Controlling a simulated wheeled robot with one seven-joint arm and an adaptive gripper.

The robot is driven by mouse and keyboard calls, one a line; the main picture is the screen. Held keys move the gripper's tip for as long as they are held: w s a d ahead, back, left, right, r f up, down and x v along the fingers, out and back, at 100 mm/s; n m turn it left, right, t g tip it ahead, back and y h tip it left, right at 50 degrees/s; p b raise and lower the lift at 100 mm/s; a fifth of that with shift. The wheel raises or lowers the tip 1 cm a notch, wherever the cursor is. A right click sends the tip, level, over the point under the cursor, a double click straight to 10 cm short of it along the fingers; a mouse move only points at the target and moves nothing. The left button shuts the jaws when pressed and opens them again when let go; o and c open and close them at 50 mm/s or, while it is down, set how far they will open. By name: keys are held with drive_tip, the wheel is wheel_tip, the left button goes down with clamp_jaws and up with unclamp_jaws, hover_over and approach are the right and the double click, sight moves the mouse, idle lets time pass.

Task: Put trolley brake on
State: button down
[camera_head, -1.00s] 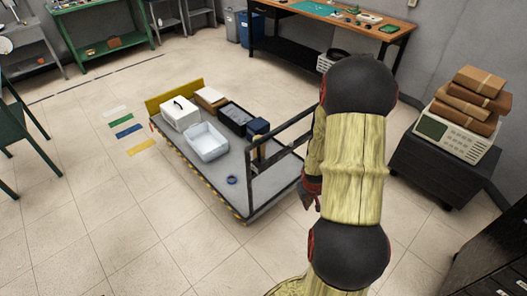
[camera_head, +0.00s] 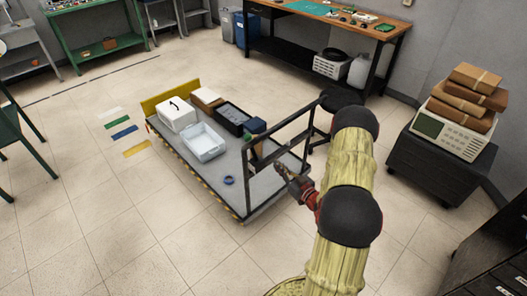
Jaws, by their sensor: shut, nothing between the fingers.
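The trolley (camera_head: 262,193) is a low grey platform with hazard-striped edges and a dark push-handle frame (camera_head: 283,127) at its right end. A white box (camera_head: 177,115), a pale open bin (camera_head: 204,142), a dark tray (camera_head: 232,118) and a blue ring (camera_head: 229,180) are on it. My gripper (camera_head: 282,167) is shut and empty at the trolley's right end, by the handle frame. I cannot tell whether it touches the frame. I cannot make out the brake; my arm covers part of the floor at that end.
A dark stool (camera_head: 341,98) stands behind the handle. A dark cabinet (camera_head: 433,170) with an instrument and brown parcels is at the right. A workbench (camera_head: 330,20) is at the back.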

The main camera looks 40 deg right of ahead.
drive_tip(key=b, duration=0.3)
approach(249, 138)
drive_tip(key=w, duration=0.2)
drive_tip(key=shift+s+d+f, duration=0.15)
drive_tip(key=shift+d, duration=0.3)
drive_tip(key=shift+g, duration=0.7)
drive_tip(key=w, duration=0.5)
drive_tip(key=shift+w+a, duration=0.25)
drive_tip(key=shift+w, duration=0.05)
drive_tip(key=shift+r, duration=0.3)
